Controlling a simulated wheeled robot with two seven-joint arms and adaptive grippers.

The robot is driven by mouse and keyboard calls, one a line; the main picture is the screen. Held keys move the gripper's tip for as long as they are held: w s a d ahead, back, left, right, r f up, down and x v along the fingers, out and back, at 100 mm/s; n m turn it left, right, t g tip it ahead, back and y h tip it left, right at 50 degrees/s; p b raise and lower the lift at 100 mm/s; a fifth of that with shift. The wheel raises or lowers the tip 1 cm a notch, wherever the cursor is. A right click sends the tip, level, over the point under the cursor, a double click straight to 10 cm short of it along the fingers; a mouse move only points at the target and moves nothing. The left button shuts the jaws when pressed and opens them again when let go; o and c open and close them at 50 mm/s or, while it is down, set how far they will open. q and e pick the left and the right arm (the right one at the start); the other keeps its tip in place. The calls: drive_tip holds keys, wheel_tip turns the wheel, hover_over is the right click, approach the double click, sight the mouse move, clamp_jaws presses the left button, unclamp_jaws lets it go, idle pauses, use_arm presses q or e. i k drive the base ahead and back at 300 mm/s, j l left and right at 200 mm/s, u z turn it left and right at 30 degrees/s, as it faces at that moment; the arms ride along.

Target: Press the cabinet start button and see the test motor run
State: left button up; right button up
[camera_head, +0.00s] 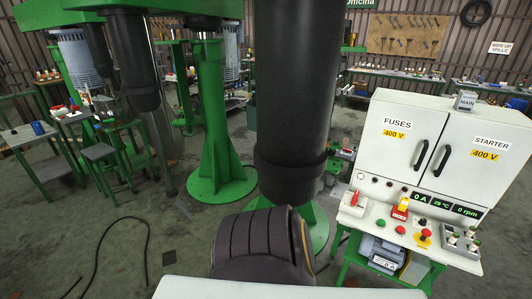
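The white cabinet (408,133) stands at the right with two shut doors marked FUSES 400 V and STARTER 400 V. Its display (440,201) reads 0 A, about 25 °C and 0 rpm. On the sloping panel below are a green button (379,220), a red button (400,230) and a red mushroom button on yellow (424,235). Which one is the start button is not readable. A grey-blue motor (383,253) sits under the panel in the green frame; whether its shaft turns cannot be told.
A red-handled item (355,199) and a small grey tray (462,242) lie on the panel. A black cable (146,245) lies on the floor at left.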

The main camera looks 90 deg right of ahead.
sight(381, 222)
drive_tip(key=i+l+z, duration=0.1)
drive_tip(key=i+z, duration=1.3)
drive_tip(key=z, duration=0.2)
drive_tip(key=i+z, duration=0.25)
drive_tip(key=z, duration=0.15)
drive_tip(key=i+z, duration=0.25)
drive_tip(key=z, duration=0.15)
drive_tip(key=i+z, duration=0.2)
drive_tip(key=z, duration=0.2)
drive_tip(key=i+z, duration=0.15)
drive_tip(key=z, duration=0.25)
drive_tip(key=i+j+z, duration=0.15)
drive_tip(key=z, duration=0.25)
drive_tip(key=i+j+z, duration=0.15)
drive_tip(key=z, duration=0.25)
drive_tip(key=i+j+z, duration=0.2)
drive_tip(key=z, duration=0.25)
drive_tip(key=i+j+z, duration=0.2)
drive_tip(key=z, duration=0.3)
drive_tip(key=i+j+z, duration=0.1)
drive_tip(key=j+z, duration=0.35)
